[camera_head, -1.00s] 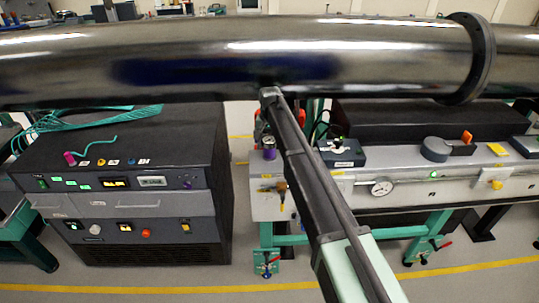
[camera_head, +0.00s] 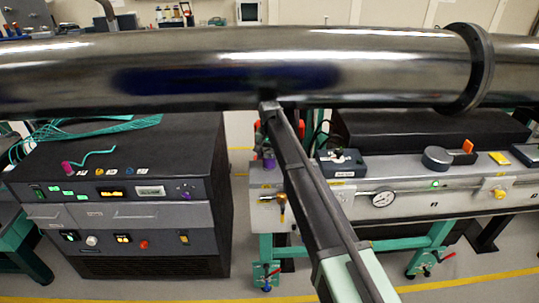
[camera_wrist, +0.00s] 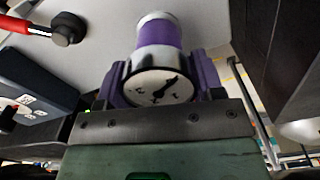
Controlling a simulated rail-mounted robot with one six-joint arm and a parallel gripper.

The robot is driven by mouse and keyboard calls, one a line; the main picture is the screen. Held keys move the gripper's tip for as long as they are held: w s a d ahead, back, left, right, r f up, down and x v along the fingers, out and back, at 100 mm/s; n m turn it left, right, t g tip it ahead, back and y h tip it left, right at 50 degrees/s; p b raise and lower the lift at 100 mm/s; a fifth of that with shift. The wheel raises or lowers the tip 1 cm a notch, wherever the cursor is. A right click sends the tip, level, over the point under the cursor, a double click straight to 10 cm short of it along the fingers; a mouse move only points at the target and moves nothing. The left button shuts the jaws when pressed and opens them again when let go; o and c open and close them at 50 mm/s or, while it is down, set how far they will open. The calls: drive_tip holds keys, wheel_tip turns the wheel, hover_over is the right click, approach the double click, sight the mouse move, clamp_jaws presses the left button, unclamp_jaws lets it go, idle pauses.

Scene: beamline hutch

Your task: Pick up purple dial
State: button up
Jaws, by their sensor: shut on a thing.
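The purple dial (camera_wrist: 158,35) is in the wrist view, a purple cylinder with a pale top and a round white face with a black pointer at its near end. My gripper (camera_wrist: 160,72) has one purple finger on each side of it and is shut on it. Whether it still touches the surface below is unclear. In the head view a small purple part (camera_head: 269,164) shows at the left end of the grey bench (camera_head: 410,196), beside my arm. My arm hides much of that spot, and my gripper cannot be made out there.
A large metal pipe (camera_head: 380,75) crosses the head view in front. A black console (camera_head: 130,215) stands left of the bench. A dark block (camera_head: 341,163) and a pressure gauge (camera_head: 382,198) are on the bench. A red-handled part (camera_wrist: 62,29) shows upper left in the wrist view.

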wheel_tip(320, 180, up, 20)
drive_tip(key=p, duration=1.9)
drive_tip(key=shift+p, duration=0.4)
